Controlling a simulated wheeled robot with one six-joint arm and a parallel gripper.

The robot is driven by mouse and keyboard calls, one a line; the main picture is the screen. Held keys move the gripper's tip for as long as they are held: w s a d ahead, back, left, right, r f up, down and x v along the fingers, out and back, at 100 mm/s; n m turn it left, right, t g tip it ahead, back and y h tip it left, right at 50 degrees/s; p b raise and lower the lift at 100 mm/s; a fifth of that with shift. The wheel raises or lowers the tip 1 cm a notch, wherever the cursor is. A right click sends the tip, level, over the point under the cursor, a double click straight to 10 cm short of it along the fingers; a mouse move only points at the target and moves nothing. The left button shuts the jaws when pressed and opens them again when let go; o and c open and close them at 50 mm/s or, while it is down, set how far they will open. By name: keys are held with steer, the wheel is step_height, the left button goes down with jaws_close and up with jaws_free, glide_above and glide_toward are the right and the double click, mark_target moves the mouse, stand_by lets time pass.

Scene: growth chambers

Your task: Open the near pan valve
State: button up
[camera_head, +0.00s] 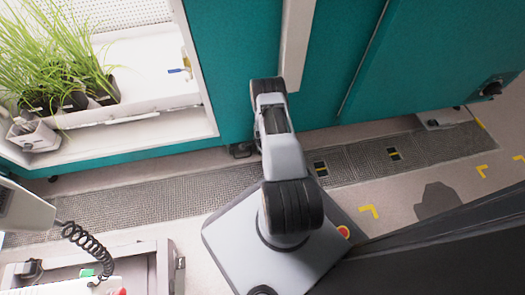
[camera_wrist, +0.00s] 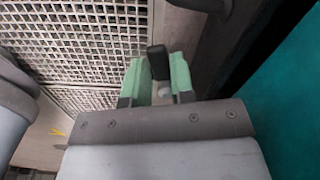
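My gripper (camera_wrist: 157,78) shows in the wrist view, with a pale green fingertip on each side of a short dark lever (camera_wrist: 158,62). The lever stands between the fingertips, over a small pale part. Whether the fingers press on it or only straddle it, I cannot tell. The lever looks like a valve handle, but the valve's body is mostly hidden by my gripper. In the head view my arm reaches to the teal chamber front, and my gripper is hidden beneath it. A small blue and yellow fitting (camera_head: 181,70) lies on the white chamber shelf.
Metal floor grating (camera_wrist: 85,45) lies below my gripper, with a dark pipe-like part (camera_wrist: 228,12) and a teal panel (camera_wrist: 290,115) close at the right. Potted grass (camera_head: 62,60) stands in the left chamber. A grey cart (camera_head: 165,268) stands at the lower left.

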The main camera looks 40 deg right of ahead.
jaws_close()
steer(key=n, duration=0.2)
steer(key=s+n, duration=0.1)
steer(key=shift+s+n, duration=0.2)
steer(key=shift+n, duration=0.2)
steer(key=n, duration=0.1)
steer(key=s+n, duration=0.1)
steer(key=n, duration=0.1)
steer(key=shift+s+d+n, duration=0.2)
steer(key=shift+n, duration=0.1)
steer(key=n, duration=0.2)
steer(key=s+d+n, duration=0.1)
steer(key=n, duration=0.1)
steer(key=shift+s, duration=0.1)
steer(key=shift+s+d+n, duration=0.2)
steer(key=shift+d+n, duration=0.05)
steer(key=shift+n, duration=0.65)
steer(key=shift+s+d+n, duration=0.15)
steer(key=shift+d+n, duration=0.1)
steer(key=shift+n, duration=0.65)
